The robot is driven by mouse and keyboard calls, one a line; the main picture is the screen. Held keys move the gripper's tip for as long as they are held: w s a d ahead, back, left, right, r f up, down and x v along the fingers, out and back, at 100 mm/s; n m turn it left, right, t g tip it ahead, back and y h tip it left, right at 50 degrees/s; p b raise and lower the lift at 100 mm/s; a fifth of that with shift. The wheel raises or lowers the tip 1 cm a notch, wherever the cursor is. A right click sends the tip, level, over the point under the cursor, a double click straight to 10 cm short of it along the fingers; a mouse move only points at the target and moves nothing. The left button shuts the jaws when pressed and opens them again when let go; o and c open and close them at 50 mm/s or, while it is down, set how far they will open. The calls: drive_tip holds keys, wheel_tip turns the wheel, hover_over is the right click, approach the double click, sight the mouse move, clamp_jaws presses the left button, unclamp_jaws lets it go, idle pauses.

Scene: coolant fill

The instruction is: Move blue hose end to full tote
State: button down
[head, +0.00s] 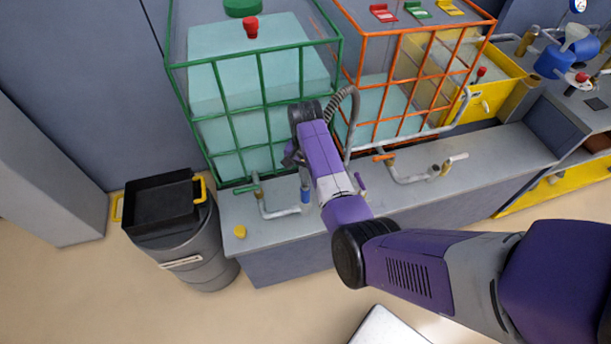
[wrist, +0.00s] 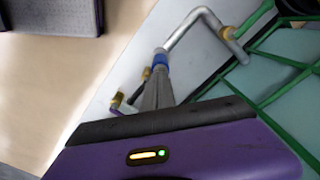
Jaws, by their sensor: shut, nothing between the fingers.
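The blue hose end (head: 305,194) is a small blue collar at the end of the grey pipe in front of the green-framed tote. It also shows in the wrist view (wrist: 161,59). My gripper (head: 303,173) is shut and empty, just above the blue collar; whether it touches cannot be told. In the wrist view its grey fingers (wrist: 157,88) point at the collar. The green-framed tote (head: 258,146) holds teal liquid to a high level. The orange-framed tote (head: 380,108) to its right has a lower level. My arm hides part of the grey hose (head: 354,115).
A pipe with an orange handle (head: 384,157) stands right of my arm. A grey drum (head: 205,250) with a black tray (head: 160,205) stands at left.

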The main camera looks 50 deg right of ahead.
wheel_tip(320, 180, up, 8)
drive_tip(key=b, duration=0.1)
drive_tip(key=shift+f, duration=0.2)
